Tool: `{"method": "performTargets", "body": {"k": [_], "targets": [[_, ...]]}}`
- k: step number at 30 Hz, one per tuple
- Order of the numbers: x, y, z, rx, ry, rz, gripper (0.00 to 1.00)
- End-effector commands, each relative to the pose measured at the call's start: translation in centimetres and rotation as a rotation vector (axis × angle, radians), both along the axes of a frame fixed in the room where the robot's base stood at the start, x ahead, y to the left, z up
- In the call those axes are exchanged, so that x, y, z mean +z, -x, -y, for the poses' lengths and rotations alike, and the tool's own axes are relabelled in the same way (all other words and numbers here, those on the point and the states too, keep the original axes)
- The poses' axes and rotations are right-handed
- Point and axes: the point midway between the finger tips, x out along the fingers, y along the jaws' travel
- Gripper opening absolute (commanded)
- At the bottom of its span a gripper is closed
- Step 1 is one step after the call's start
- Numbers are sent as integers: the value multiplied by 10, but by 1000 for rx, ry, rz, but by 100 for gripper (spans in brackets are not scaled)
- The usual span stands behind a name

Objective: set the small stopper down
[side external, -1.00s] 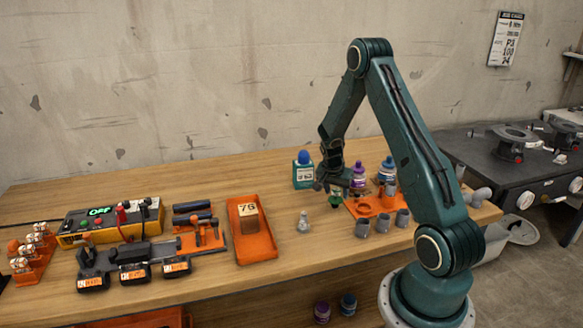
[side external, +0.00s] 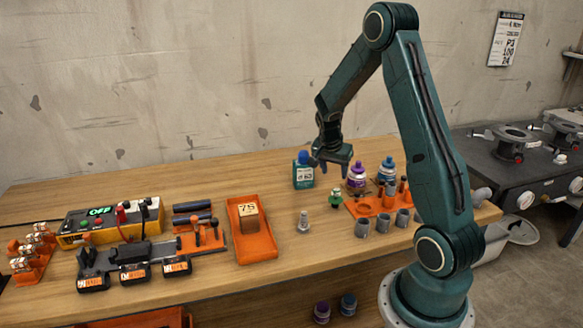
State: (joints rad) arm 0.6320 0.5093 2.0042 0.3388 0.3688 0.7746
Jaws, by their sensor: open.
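A small green stopper-like piece (side external: 335,197) stands on the wooden bench, left of the orange fitting tray (side external: 352,208). A small grey piece (side external: 303,221) stands upright on the bench, to its lower left; I cannot tell for certain which one is the small stopper. My gripper (side external: 331,168) is open and empty, pointing down in the air above the green piece and clear of it. Nothing of the green piece is hidden by my gripper.
A teal bottle (side external: 303,173), a purple-capped bottle (side external: 356,176) and a blue-capped bottle (side external: 387,170) stand close behind. Grey pipe fittings (side external: 362,228) line the front. An orange tray (side external: 257,246) with a block (side external: 248,208) lies left. Bare wood lies between.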

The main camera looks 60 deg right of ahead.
Motion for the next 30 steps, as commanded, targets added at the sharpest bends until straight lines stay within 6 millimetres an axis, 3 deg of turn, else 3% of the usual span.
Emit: {"method": "performTargets", "body": {"k": [6, 30], "targets": [[14, 0, -6, 1, 0, 1, 48], [23, -2, -13, 23, -2, 4, 48]]}}
